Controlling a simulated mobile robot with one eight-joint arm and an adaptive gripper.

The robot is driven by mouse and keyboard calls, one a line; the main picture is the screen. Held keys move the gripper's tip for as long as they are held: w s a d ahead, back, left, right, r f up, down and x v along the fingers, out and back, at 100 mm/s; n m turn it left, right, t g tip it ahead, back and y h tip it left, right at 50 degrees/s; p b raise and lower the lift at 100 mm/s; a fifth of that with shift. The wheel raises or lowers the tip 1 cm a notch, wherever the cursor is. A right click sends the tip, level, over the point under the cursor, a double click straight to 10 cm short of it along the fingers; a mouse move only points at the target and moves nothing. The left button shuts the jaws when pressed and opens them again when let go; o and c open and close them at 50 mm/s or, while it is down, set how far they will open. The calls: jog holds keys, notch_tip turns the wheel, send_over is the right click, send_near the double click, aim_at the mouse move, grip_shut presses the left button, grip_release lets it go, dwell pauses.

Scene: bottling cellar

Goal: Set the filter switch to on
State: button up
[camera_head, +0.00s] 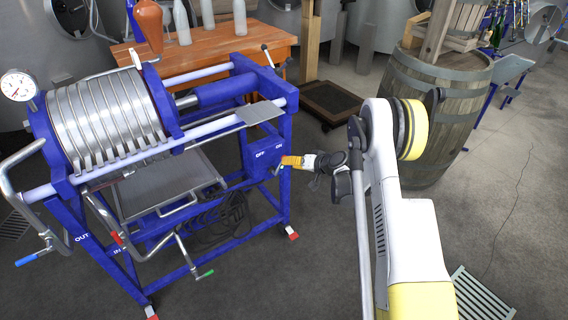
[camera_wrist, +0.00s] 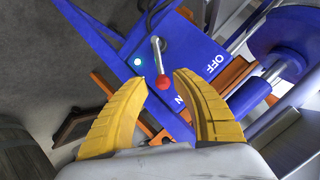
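The filter switch is a grey lever with a red knob (camera_wrist: 163,82) on a blue box (camera_head: 258,158) at the right end of the filter press. White OFF and ON labels show on the box in the head view. In the wrist view OFF (camera_wrist: 215,66) is readable, and ON is partly hidden by a finger. My gripper (camera_head: 284,161) has its yellow fingers at the box's front. In the wrist view the fingers stand apart, one on each side of the knob, with visible gaps. I cannot tell for sure which label the lever points to.
A small pale light (camera_wrist: 138,61) shows on the box. The blue filter press frame (camera_head: 274,120) with steel plates fills the left. A wooden table (camera_head: 215,47) with bottles stands behind it. A barrel (camera_head: 440,110) is at the right, behind my arm. The floor at lower right is mostly free.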

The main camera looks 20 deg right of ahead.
jog(key=v, duration=0.6)
jog(key=shift+s+r, duration=0.1)
jog(key=s+a+r+g+h, duration=0.1)
jog(key=s+a+r, duration=0.2)
jog(key=s+r, duration=0.3)
jog(key=s+a+r+n+g+h, duration=0.1)
jog(key=s+a+r, duration=0.2)
jog(key=r, duration=0.5)
jog(key=s+a+r+g+h, duration=0.1)
jog(key=s+a+r, duration=0.2)
jog(key=s+r, duration=0.3)
jog(key=s+a+r+h, duration=0.1)
jog(key=s+r, duration=0.1)
jog(key=s, duration=0.9)
jog(key=s+a+r+n+h, duration=0.1)
jog(key=s, duration=1)
jog(key=shift+r+n+h, duration=0.3)
jog(key=shift+r+h, duration=0.1)
